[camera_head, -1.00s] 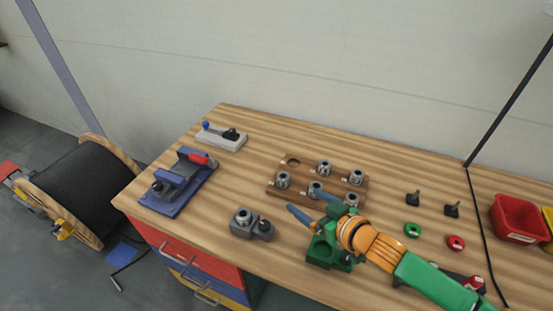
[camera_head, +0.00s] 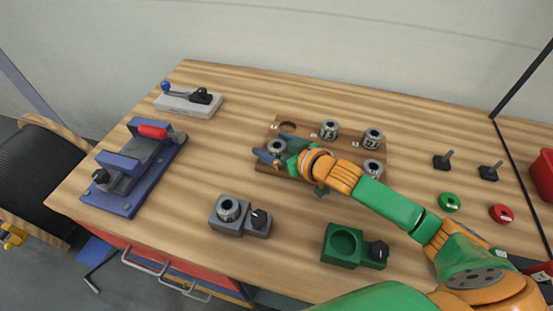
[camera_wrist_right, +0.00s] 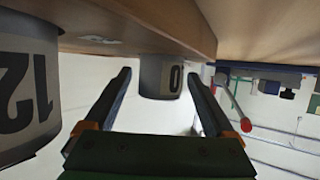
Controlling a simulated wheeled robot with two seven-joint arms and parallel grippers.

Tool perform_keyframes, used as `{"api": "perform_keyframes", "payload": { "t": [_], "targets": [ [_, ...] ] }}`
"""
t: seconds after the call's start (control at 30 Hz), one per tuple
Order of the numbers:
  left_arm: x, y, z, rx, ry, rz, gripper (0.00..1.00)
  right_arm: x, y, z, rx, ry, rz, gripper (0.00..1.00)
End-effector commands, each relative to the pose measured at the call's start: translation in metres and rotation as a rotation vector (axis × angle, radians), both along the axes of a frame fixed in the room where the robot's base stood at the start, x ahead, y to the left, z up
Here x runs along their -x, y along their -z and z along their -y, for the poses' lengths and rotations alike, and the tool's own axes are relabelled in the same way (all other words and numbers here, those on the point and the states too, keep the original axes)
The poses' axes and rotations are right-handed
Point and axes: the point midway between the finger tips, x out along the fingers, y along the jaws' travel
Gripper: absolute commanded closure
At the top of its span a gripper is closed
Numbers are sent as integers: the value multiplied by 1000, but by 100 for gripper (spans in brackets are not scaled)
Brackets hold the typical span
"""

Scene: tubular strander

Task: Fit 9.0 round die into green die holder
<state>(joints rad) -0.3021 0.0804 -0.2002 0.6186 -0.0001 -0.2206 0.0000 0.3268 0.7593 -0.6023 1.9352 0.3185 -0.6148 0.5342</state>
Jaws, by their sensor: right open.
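The green die holder (camera_head: 343,246) stands near the front of the bench, its round socket empty. A wooden rack (camera_head: 318,185) holds several grey round dies and has one empty hole at its back left. My right gripper (camera_head: 269,151) is open at the rack's left end, its fingers by the front-left die (camera_head: 277,147). In the right wrist view a die (camera_wrist_right: 162,76) shows between the open fingers (camera_wrist_right: 159,76), seemingly not clamped; only a "0" of its label is readable. Another die (camera_wrist_right: 28,90) reads "12". My left gripper is out of view.
A grey holder (camera_head: 240,216) with a die in it stands left of the green one. A blue fixture (camera_head: 130,170) and a grey clamp block (camera_head: 188,103) are at left. Black, green (camera_head: 449,202) and red (camera_head: 502,213) parts lie at right.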

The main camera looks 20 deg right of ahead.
Motion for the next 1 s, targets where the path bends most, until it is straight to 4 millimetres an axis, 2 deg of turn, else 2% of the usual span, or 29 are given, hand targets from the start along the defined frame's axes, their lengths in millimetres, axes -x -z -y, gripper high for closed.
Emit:
{"api": "perform_keyframes", "payload": {
  "t": [0.03,0.07,0.33,0.67,1.0],
  "targets": [
    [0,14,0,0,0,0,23,-7,9,-2,-1,1,3,11],
    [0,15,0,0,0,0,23,-10,10,-4,0,0,2,11],
    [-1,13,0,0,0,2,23,-14,6,-5,1,0,-1,11],
    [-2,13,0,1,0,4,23,-14,6,-5,1,0,-1,100],
    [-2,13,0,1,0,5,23,-14,5,-5,0,0,1,100]
  ]
}}
